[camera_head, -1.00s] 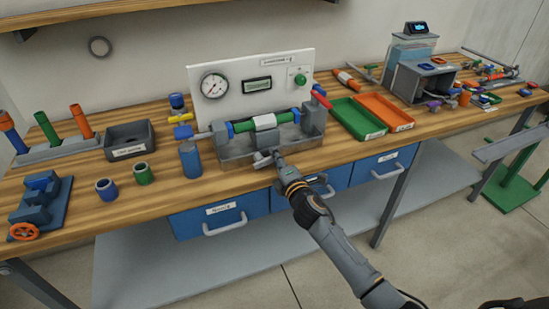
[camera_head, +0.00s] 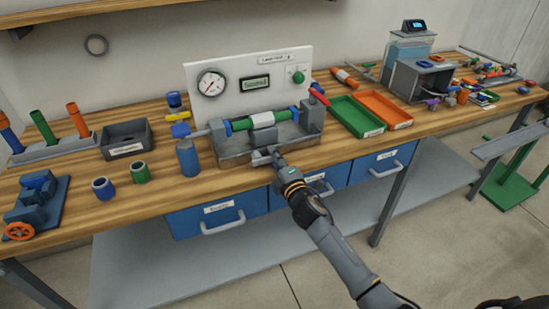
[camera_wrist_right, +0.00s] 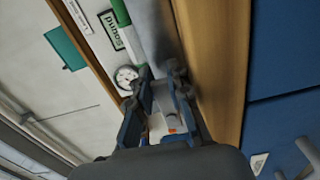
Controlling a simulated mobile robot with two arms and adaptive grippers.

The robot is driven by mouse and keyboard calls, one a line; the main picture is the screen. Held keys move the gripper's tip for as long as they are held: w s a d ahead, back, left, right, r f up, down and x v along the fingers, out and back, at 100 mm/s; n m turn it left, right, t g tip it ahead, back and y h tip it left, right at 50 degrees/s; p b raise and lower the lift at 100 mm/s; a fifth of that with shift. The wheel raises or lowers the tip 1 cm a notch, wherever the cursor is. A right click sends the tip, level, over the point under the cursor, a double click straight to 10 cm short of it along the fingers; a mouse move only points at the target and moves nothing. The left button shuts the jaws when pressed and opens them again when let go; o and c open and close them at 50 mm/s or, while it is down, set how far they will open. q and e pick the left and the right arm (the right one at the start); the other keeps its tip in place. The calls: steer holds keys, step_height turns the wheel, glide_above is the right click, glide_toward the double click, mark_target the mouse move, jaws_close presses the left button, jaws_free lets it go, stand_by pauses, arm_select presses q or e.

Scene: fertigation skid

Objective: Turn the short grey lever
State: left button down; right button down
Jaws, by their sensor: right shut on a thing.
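The fixture is a grey metal tray (camera_head: 232,160) with a white panel (camera_head: 235,76) behind it and a green pipe with a white sleeve (camera_head: 263,120) across it. My right gripper (camera_head: 270,157) is at the tray's front edge, below the pipe. In the right wrist view its two dark fingers (camera_wrist_right: 160,108) close around a light grey piece (camera_wrist_right: 164,104), which appears to be the short grey lever. The fingers hide most of the lever, so its angle cannot be told. My left gripper is out of view.
A blue cylinder (camera_head: 188,158) stands close to the tray's left. A green bin (camera_head: 354,115) and an orange bin (camera_head: 385,109) lie to the right. Blue drawers (camera_head: 218,213) with handles are below the bench's front edge.

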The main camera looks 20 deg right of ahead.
steer(key=c, duration=1.2)
jaws_free()
steer(key=shift+f, duration=0.15)
steer(key=shift+s+f, duration=0.1)
steer(key=shift+f, duration=0.05)
steer(key=shift+s+f, duration=0.1)
steer(key=shift+s, duration=0.45)
steer(key=shift+s+d+r, duration=0.1)
steer(key=shift+s+r, duration=0.05)
steer(key=shift+s, duration=1)
steer(key=shift+s+r, duration=0.2)
steer(key=shift+s, duration=0.9)
steer(key=shift+s+d+r, duration=0.1)
steer(key=shift+s+r, duration=0.05)
steer(key=shift+s, duration=1)
